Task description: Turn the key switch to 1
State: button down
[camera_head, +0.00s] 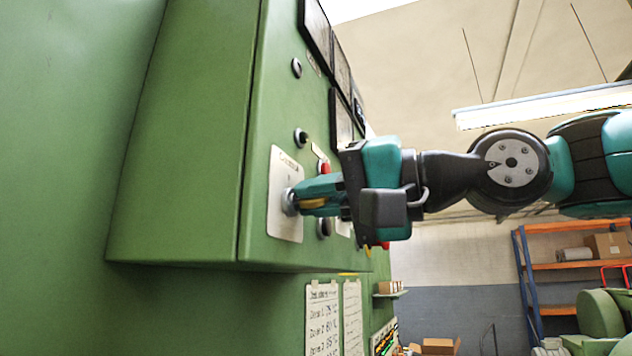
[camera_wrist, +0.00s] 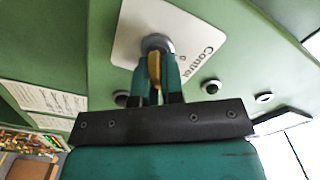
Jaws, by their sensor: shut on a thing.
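The key switch (camera_head: 289,203) is a round silver switch on a white label plate (camera_head: 287,166) on the green control panel. In the wrist view the switch (camera_wrist: 157,42) shows a silver collar, with a brass-coloured key (camera_wrist: 155,72) standing out from it. My gripper (camera_head: 304,202) reaches the switch from the right. In the wrist view its two teal fingers (camera_wrist: 157,75) are shut on the key from both sides. The plate's lettering is partly readable, but I cannot tell which position the key points to.
A red button (camera_head: 324,167) and black knobs (camera_head: 301,136) sit on the panel close to my gripper. Dark screens (camera_head: 316,32) are above. Paper sheets (camera_head: 322,318) hang below the panel. Shelving (camera_head: 570,265) stands far off at the right.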

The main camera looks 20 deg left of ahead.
jog(key=shift+m, duration=0.5)
jog(key=c, duration=1.2)
grip_release()
jog(key=shift+c, duration=0.2)
jog(key=shift+d+f, duration=0.1)
